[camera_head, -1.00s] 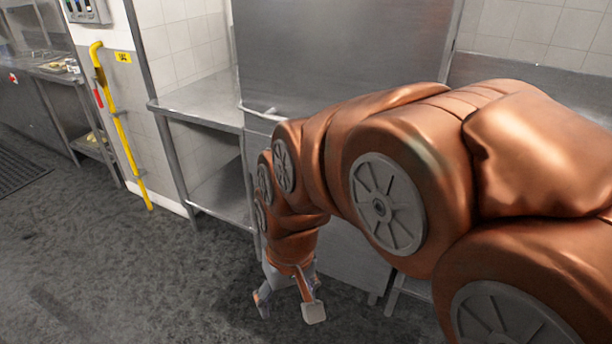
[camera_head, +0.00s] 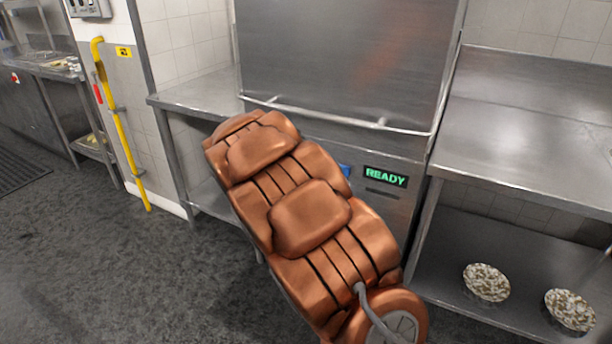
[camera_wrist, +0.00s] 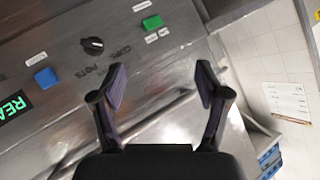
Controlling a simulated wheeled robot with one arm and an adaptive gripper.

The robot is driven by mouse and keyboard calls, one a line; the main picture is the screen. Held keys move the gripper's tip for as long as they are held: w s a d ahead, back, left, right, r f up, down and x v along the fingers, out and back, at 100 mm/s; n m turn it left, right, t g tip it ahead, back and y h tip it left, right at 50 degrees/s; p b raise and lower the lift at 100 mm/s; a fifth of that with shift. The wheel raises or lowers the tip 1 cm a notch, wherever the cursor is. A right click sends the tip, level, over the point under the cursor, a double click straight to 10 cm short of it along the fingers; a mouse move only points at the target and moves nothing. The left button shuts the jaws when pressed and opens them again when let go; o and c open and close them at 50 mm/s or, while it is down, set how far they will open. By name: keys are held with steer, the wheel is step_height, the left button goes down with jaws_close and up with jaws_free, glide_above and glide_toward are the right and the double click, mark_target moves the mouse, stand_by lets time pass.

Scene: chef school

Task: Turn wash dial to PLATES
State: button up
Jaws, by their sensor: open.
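The wash dial (camera_wrist: 92,45) is a round black knob on the steel machine front, at the upper left of the wrist view. Labels reading CUPS and POTS lie near it; I cannot make out a PLATES label or which way the dial points. My gripper (camera_wrist: 161,82) is open and empty. Its two dark fingers stand in front of the panel, below and to the right of the dial in the picture, apart from it. In the head view my arm hides the gripper and the dial.
A green button (camera_wrist: 152,22) and a blue button (camera_wrist: 46,77) flank the dial. A READY display (camera_head: 385,177) glows green. A handle bar (camera_head: 335,116) crosses the machine front. Steel tables (camera_head: 530,130) stand beside it; bowls (camera_head: 486,283) sit on the right lower shelf.

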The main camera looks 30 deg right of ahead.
steer(key=w+d+f+m+g+h+b, duration=0.2)
steer(key=d+f+m+h+b, duration=0.3)
steer(key=d+f+m+h, duration=0.45)
steer(key=w+d+f+n, duration=0.1)
steer(key=w+d+f, duration=0.2)
steer(key=d, duration=0.6)
steer(key=shift+w+d+p, duration=0.2)
steer(key=shift+w+p, duration=0.05)
steer(key=shift+p, duration=0.1)
steer(key=c, duration=1.2)
